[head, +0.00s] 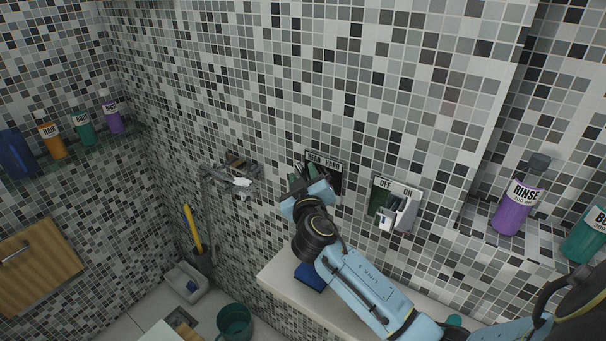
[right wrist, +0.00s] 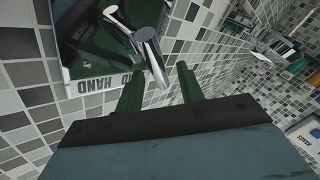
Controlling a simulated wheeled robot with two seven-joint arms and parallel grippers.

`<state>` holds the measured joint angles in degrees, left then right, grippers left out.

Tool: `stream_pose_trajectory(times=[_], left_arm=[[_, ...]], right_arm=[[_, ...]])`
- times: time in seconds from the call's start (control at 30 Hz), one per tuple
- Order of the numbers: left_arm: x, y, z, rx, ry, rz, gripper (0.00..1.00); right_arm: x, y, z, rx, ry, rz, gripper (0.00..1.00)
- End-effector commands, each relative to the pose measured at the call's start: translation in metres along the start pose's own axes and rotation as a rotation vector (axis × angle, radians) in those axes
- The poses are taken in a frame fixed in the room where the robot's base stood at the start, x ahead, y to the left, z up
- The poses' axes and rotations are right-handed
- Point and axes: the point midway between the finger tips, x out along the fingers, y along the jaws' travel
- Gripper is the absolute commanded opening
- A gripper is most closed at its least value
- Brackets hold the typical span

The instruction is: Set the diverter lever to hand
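The diverter is a dark plate on the tiled wall, labelled HEAD and HAND (head: 325,162). In the right wrist view the plate (right wrist: 95,55) appears upside down, with HAND readable and HEAD partly covered. A chrome lever (right wrist: 150,55) sticks out from it toward the camera, its tip on the HEAD side of the lettering. My right gripper (right wrist: 160,82) is open, one dark green finger on each side of the lever's tip; whether either touches it cannot be told. In the head view the right gripper (head: 303,176) covers the plate's lower left and hides the lever. My left gripper is not in view.
An OFF/ON plate with a lever (head: 397,200) is just right of the diverter. A pale ledge (head: 275,272) with a blue item (head: 311,276) runs below. A purple RINSE bottle (head: 515,210) stands in the right niche. A hand-shower holder (head: 235,178) is on the left.

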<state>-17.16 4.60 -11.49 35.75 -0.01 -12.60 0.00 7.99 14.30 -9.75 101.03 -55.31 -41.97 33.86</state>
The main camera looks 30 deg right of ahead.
Motion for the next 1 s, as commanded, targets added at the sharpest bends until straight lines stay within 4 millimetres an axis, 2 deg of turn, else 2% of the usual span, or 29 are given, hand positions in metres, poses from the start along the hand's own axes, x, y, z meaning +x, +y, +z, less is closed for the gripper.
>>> stream_pose_trajectory(times=[0.33, 0.63, 1.0], left_arm=[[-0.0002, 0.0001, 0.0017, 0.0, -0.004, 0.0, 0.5], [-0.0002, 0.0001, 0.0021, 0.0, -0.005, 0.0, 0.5], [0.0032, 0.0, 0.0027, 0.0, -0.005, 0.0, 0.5]], right_arm=[[0.0038, -0.0002, 0.0002, 0.001, 0.0, -0.001, 0.38], [0.0035, -0.0003, 0.0002, 0.0, 0.0, -0.001, 0.0], [0.0036, -0.0029, -0.0003, 0.006, 0.005, -0.002, 0.0]])
